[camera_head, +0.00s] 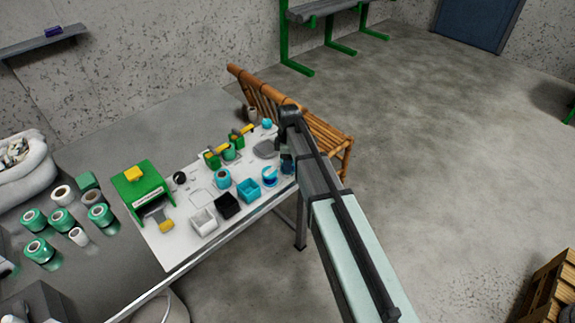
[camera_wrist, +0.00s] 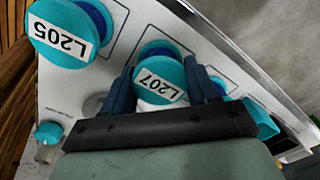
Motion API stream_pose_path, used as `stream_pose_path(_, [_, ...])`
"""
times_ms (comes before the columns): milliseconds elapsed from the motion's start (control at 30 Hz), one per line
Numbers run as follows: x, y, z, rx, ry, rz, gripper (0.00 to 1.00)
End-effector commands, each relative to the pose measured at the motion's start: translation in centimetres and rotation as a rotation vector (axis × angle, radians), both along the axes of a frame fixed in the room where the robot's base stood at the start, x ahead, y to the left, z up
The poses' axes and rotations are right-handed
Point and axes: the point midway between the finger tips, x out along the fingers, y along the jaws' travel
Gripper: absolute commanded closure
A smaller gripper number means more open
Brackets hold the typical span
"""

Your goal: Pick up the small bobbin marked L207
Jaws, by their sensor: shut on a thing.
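The small bobbin marked L207 (camera_wrist: 161,80) has a round teal flange with a white label, and it shows in the middle of the wrist view. My gripper (camera_wrist: 163,85) has its two blue fingers on either side of the bobbin, shut on it. Part of the bobbin's body below the flange is hidden. A similar teal bobbin marked L205 (camera_wrist: 64,35) stands apart at the upper left of the wrist view. In the head view my arm reaches over the right end of the table, and the fingers are too small to make out clearly.
The white tabletop (camera_head: 178,240) holds a teal bin (camera_head: 248,190), a black bin (camera_head: 227,206), a white bin (camera_head: 204,222) and a green box (camera_head: 140,190). Open floor lies to the right.

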Motion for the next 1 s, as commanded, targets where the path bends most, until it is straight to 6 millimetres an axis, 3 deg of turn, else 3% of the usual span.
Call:
stream_pose_path(167, [0.0,0.0,0.0,-0.001,0.001,0.000,0.79])
stream_pose_path(533, [0.0,0.0,0.8,0.000,0.000,0.000,0.79])
stream_pose_path(1000, [0.0,0.0,7.8,0.000,-0.001,0.000,0.79])
